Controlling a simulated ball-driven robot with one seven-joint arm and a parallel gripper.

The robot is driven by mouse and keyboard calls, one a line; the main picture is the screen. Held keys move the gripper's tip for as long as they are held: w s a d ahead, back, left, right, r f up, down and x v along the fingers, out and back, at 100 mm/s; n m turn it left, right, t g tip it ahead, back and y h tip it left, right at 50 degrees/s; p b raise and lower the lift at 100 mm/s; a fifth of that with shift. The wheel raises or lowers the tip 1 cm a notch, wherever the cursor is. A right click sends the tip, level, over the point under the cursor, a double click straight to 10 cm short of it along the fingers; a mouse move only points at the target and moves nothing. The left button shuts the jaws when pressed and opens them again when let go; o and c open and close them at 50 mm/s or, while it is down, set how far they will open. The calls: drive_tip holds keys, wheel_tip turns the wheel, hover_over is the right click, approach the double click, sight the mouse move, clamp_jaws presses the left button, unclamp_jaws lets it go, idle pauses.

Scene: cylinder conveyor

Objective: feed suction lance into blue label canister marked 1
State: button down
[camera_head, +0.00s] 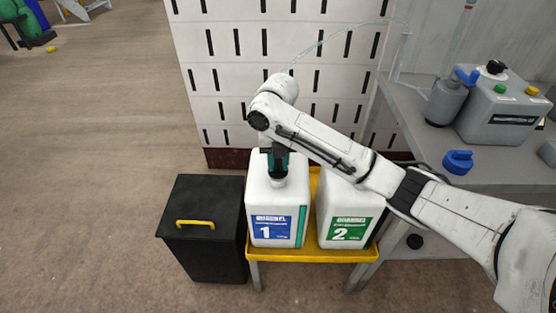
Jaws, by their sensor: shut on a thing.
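The white canister with the blue label marked 1 (275,207) stands upright on a yellow tray stand (311,256), on its left side. My gripper (277,165) is directly above the neck of this canister, pointing down. It is shut on the suction lance, of which only a small teal part (291,158) shows beside the dark fingers. A clear thin hose (345,32) runs from behind my wrist up to the right. The lower lance is hidden, so I cannot tell how far it is inside the neck.
A white canister with a green label marked 2 (343,200) stands close on the right, partly under my arm. A black bin with a yellow handle (203,240) stands to the left. A slotted panel (225,75) is behind. A grey bench (425,150) holds a blue cap (458,162) and a grey tank (500,110).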

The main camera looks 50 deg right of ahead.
drive_tip(key=shift+f+b, duration=0.3)
drive_tip(key=shift+f, duration=0.35)
drive_tip(key=shift+f, duration=0.15)
idle(0.7)
drive_tip(key=c, duration=0.8)
unclamp_jaws()
wheel_tip(320, 180, up, 11)
drive_tip(key=p, duration=0.3)
drive_tip(key=shift+f, duration=0.1)
